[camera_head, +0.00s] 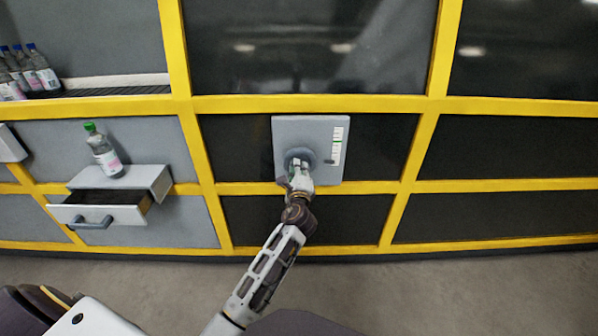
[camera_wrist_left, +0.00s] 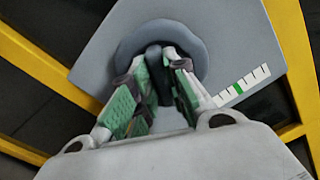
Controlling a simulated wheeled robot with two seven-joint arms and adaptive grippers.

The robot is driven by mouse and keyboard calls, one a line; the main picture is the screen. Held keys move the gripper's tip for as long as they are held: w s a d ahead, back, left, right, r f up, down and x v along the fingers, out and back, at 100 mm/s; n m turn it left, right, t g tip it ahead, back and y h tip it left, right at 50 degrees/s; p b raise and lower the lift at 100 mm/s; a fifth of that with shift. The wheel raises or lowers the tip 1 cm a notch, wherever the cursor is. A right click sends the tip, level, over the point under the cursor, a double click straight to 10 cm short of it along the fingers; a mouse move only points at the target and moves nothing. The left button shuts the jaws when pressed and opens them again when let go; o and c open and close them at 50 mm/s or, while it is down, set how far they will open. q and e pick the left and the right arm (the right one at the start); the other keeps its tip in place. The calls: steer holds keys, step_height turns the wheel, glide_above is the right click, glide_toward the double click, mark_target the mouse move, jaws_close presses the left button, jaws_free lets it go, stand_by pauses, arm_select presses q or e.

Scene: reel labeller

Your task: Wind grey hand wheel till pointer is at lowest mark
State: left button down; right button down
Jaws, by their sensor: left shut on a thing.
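The grey hand wheel (camera_head: 307,151) is on the front of a light grey panel (camera_head: 290,127), partly hidden behind my left gripper (camera_head: 299,165). In the left wrist view the round wheel (camera_wrist_left: 196,43) shows behind the green-padded fingers of my left gripper (camera_wrist_left: 160,70). They are shut on a dark upright handle (camera_wrist_left: 153,58) of the wheel. A white scale (camera_head: 337,146) with dark ticks and a green mark is to the right of the wheel. It also shows in the wrist view (camera_wrist_left: 250,83). I cannot make out the pointer's exact position. My right gripper is out of view.
Yellow frame bars (camera_head: 310,104) surround the panel, with dark panes between. At left a bottle (camera_head: 104,152) with a green cap stands on a grey housing above an open drawer (camera_head: 100,209). Several bottles stand on a shelf at upper left. The floor in front is clear.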

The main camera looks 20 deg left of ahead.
arm_select(q)
steer(key=n+b, duration=0.1)
steer(key=n, duration=0.1)
steer(key=n+b, duration=0.1)
steer(key=n, duration=0.2)
steer(key=shift+a+f, duration=0.1)
steer(key=shift+f, duration=0.1)
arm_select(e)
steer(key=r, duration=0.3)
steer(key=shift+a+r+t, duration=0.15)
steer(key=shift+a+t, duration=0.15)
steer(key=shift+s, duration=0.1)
arm_select(q)
steer(key=c, duration=1.5)
jaws_free()
steer(key=shift+c, duration=0.2)
steer(key=shift+o, duration=0.8)
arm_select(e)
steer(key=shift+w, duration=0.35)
